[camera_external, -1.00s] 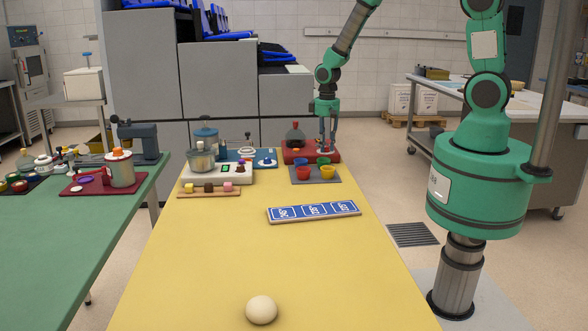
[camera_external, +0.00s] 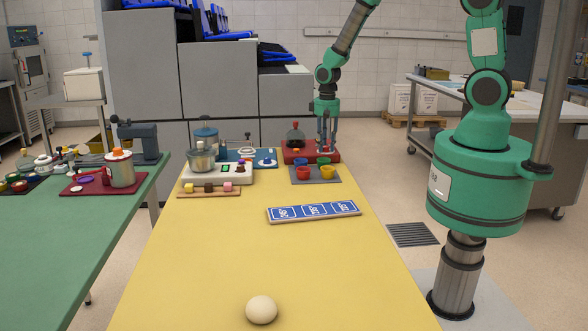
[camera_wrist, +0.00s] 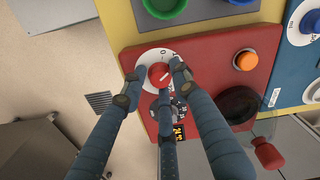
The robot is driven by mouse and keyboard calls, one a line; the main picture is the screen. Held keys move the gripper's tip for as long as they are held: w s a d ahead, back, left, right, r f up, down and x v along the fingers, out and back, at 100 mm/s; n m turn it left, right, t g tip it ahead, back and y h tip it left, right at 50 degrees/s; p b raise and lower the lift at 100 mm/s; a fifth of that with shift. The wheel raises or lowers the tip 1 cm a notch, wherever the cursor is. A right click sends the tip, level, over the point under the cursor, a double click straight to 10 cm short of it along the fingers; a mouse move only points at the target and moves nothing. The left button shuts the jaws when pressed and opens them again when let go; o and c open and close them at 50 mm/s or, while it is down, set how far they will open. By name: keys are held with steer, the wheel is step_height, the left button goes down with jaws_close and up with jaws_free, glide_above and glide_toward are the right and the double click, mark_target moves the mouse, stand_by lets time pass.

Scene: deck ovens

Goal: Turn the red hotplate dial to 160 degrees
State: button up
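The red hotplate (camera_wrist: 205,62) stands at the far right end of the yellow table, and also shows in the external view (camera_external: 290,157). Its red dial (camera_wrist: 160,75) sits on a white ring with small marks, and a pale pointer line shows on the dial. My gripper (camera_wrist: 160,80) points down over the dial, with its blue-grey fingers spread around it and the dial between the fingertips. The gripper looks open; contact with the dial is unclear. A small display (camera_wrist: 178,132) with yellow digits is partly hidden by a finger; I cannot read it.
An orange button (camera_wrist: 245,60) and a dark round plate (camera_wrist: 240,104) share the hotplate. A blue device (camera_wrist: 290,55) stands beside it. A grey tray (camera_external: 316,180) with coloured cups lies in front. The near table is mostly clear, with a number board (camera_external: 313,211) and a pale ball (camera_external: 261,310).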

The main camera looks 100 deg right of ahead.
steer(key=shift+o, duration=0.9)
steer(key=shift+r, duration=0.1)
step_height(320, 180, up, 12)
stand_by(0.4)
